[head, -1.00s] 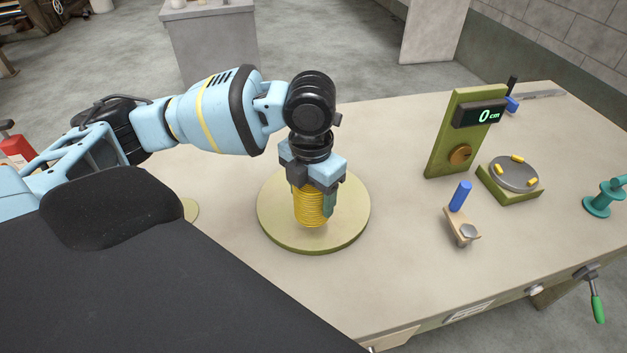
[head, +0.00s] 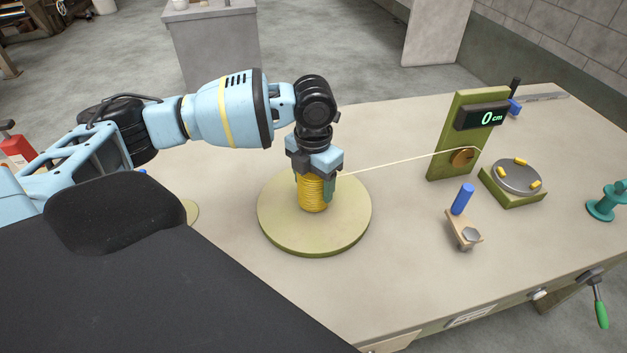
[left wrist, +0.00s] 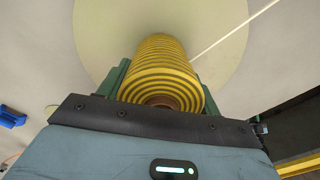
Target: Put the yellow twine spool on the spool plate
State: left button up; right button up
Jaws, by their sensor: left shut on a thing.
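The yellow twine spool (head: 313,194) is upright in my left gripper (head: 315,186), whose fingers are closed around its sides. It is over the round pale green spool plate (head: 290,240); the head view does not settle whether its base touches the plate. In the left wrist view the striped spool (left wrist: 163,75) sits between the green fingers, with the plate (left wrist: 95,40) beyond it. A thin pale strand (head: 400,161) runs from beside the spool to the brown disc (head: 462,157) on the green counter post. My right gripper is not in view.
The length counter (head: 482,116) reads 0 cm. To the right stand a blue-handled wooden piece (head: 461,199), a turntable with yellow pegs (head: 515,177) and a teal fixture (head: 604,200). The bench between plate and counter is clear below the strand.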

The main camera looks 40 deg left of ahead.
pick_arm(q)
jog(key=shift+f, duration=0.1)
jog(key=o, duration=1.2)
notch_tip(320, 180, up, 12)
jog(key=shift+r+p, duration=0.1)
jog(key=shift+p, duration=0.25)
